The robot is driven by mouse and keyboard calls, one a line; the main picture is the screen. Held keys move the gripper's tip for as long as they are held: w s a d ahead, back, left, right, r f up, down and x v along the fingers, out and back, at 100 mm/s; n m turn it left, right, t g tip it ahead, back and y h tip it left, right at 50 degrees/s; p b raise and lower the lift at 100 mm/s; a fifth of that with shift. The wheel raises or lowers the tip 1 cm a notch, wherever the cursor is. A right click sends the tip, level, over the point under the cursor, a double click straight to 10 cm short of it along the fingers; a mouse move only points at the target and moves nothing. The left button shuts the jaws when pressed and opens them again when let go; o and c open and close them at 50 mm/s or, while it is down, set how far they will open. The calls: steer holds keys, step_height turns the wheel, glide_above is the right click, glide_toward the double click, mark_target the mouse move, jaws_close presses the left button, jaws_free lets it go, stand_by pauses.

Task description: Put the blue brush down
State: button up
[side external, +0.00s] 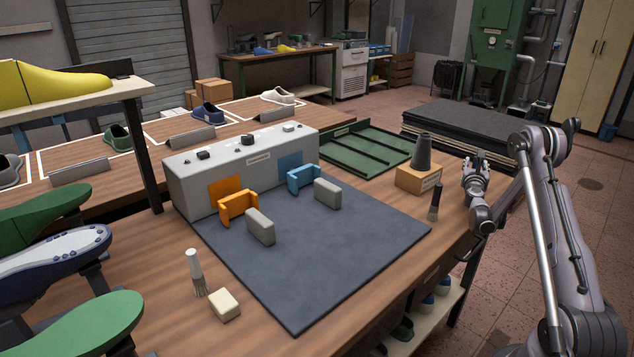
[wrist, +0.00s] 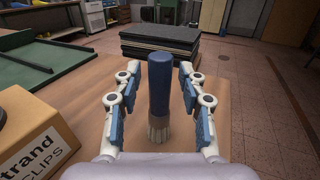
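The blue brush (wrist: 159,88) stands upright in the middle of the wrist view, blue handle up and pale bristles down at the wooden tabletop. My gripper (wrist: 159,72) has its two fingers on either side of the handle, with a visible gap on both sides, so it is open around the brush and not pressing on it. In the side view my gripper (side external: 476,164) is low over the right end of the bench; the blue brush is not clearly made out there among the fingers.
A cardboard box (wrist: 38,143) is close on the left; in the side view it carries a dark cone (side external: 422,152). A dark-handled brush (side external: 435,203) stands before it. Behind lie a green tray (side external: 365,152) and stacked black mats (side external: 465,127). The bench's right edge is close.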

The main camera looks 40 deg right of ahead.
steer(key=shift+a+r, duration=0.15)
steer(key=v, duration=0.7)
steer(key=shift+s+a, duration=0.15)
